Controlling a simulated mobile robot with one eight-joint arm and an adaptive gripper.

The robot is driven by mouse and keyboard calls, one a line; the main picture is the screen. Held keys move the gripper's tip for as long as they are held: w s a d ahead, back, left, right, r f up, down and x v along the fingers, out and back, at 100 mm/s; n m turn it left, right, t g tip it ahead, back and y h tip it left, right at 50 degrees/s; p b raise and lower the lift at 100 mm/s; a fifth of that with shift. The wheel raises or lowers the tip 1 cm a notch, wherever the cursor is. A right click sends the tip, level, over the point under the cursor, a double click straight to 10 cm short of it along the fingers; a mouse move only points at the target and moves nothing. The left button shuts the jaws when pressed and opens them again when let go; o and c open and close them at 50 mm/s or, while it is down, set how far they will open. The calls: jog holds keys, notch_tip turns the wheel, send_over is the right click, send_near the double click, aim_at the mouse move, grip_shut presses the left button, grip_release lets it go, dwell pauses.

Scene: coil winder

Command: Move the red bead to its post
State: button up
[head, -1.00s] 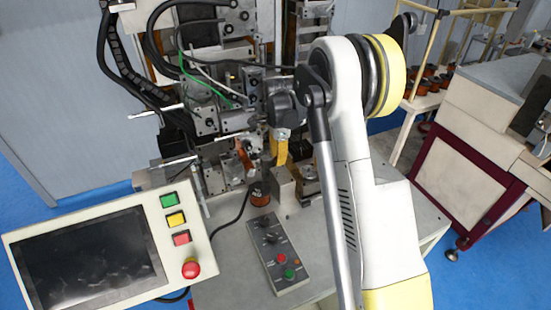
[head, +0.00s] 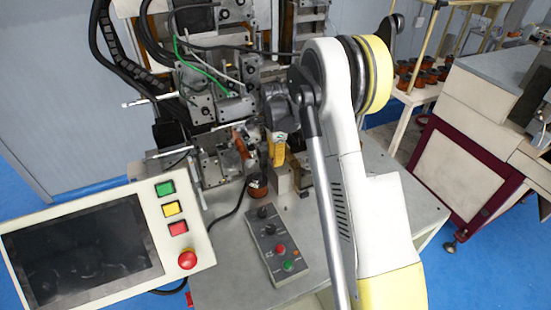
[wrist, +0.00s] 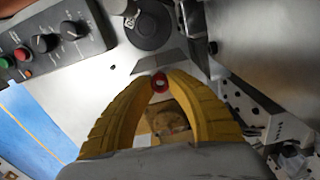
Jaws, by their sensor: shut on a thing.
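The red bead (wrist: 159,83) shows in the wrist view as a small red ring with a pale centre, between the tips of my gripper (wrist: 160,75). The two yellow ribbed fingers are shut on it. In the head view my gripper (head: 278,163) points down over the machine table; the bead cannot be made out there. A round dark spool-like part (wrist: 147,27) stands just beyond the fingertips in the wrist view, apart from the bead. I cannot tell which part is the bead's post.
A grey control box (head: 277,243) with knobs and buttons lies on the machine table (head: 225,258). A screen panel (head: 95,250) stands at left. Winder mechanisms (head: 215,100) crowd the back, and a metal block (head: 284,180) stands close to my gripper.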

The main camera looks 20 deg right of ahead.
jog(key=shift+f, duration=0.2)
jog(key=shift+f+b, duration=0.85)
jog(key=shift+b, duration=0.1)
jog(key=o, duration=0.7)
jog(key=shift+o, duration=0.2)
jog(key=shift+r, duration=0.1)
notch_tip(320, 180, up, 12)
